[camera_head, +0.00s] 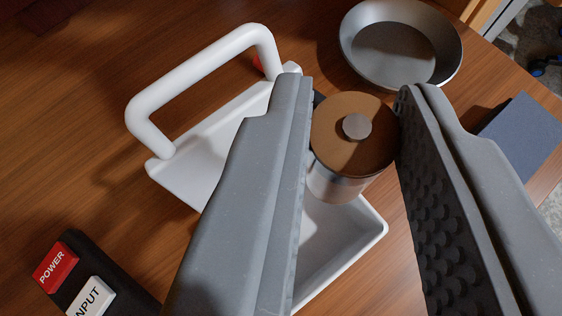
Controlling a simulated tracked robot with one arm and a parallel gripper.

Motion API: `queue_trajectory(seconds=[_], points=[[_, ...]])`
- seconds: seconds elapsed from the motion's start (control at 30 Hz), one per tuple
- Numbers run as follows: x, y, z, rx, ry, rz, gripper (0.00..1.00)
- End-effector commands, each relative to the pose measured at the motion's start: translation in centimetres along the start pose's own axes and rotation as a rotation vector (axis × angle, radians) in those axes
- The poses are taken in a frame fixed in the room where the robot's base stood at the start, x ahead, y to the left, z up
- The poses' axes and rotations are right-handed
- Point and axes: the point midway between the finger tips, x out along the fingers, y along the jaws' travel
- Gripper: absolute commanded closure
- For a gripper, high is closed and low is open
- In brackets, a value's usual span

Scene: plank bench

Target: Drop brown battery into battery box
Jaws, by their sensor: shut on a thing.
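The brown battery (342,135) is a short cylinder with a brown top, a grey metal knob and a silver lower side. My gripper (352,105) is shut on it, with one grey finger on each side near the fingertips. The battery is upright in the picture and appears above a white tray-like box with a thick handle (200,72), which may be the battery box. The box's white wall (372,222) shows to the right below the battery. My left finger hides much of the box's middle. I cannot tell how high the battery is above it.
A round metal bowl (400,45) stands at the top right. A blue-grey block (522,135) lies at the right, near the bench edge. A dark panel with a red POWER button (55,267) and a white INPUT button (91,297) is at bottom left. Bare planks show at left.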

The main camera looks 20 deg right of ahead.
Motion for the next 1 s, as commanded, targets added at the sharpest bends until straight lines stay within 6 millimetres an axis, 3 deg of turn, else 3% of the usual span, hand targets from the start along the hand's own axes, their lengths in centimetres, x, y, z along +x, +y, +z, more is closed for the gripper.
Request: queue_trajectory(seconds=[0.4, 0.87, 0.9, 0.97, 1.0], points=[[2.0, -0.3, 3.9, -0.006, 0.000, -0.006, 1.00], [2.4, -0.5, 4.7, -0.004, 0.000, -0.007, 1.00], [2.4, -0.5, 4.7, -0.004, 0.000, -0.007, 0.72], [2.4, -0.5, 4.7, -0.004, 0.000, -0.007, 0.55], [2.4, -0.5, 4.7, -0.004, 0.000, -0.007, 0.52]])
